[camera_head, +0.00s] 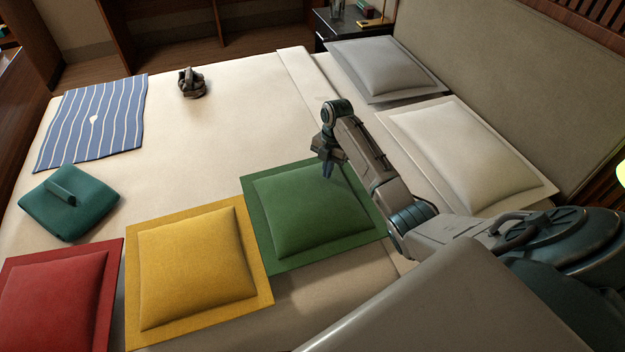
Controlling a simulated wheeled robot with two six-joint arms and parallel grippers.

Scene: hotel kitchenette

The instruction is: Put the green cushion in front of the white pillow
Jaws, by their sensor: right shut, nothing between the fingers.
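The green cushion (300,218) lies flat on the bed, right of the yellow cushion. The white pillow (462,150) lies by the headboard, to the right of and beyond the green cushion. My right gripper (328,171) comes in from the right, points down and is shut and empty. Its fingertips show over the far part of the green cushion; I cannot tell if they touch it. My right arm covers the cushion's right edge and part of the bed between cushion and pillow. My left gripper is not in view.
A yellow cushion (195,262) and a red cushion (55,302) lie to the left. A teal folded item (85,213), a blue striped cloth (95,118) and a dark object (191,82) lie farther off. A grey pillow (384,67) lies beyond the white one. The bed's middle is clear.

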